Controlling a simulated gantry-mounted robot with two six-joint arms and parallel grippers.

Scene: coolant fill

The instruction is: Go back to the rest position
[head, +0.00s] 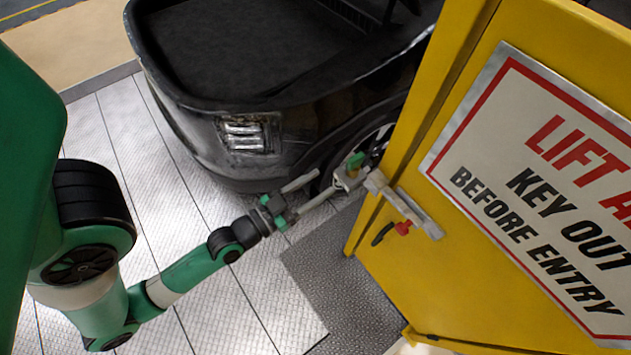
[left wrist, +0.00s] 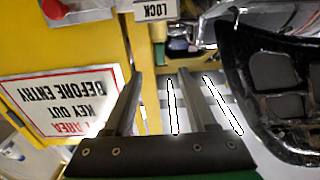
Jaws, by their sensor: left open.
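My left gripper (head: 322,184) reaches in from the left on its green arm. Its two fingers are spread with nothing between them. The fingertips are close to a pale latch-like fitting (head: 350,178) on the edge of the yellow door; I cannot tell whether they touch it. In the left wrist view, the parted fingers of this gripper (left wrist: 157,80) point towards the gap between a yellow panel (left wrist: 75,50) and a black vehicle (left wrist: 285,90). My right gripper is not in view.
The yellow door (head: 400,165) carries a warning sign (head: 545,180) and fills the right side. The black vehicle (head: 280,90) stands behind the gripper with its hood area open. A grey mat (head: 345,285) lies below. The plated floor (head: 250,310) at lower left is clear around my arm.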

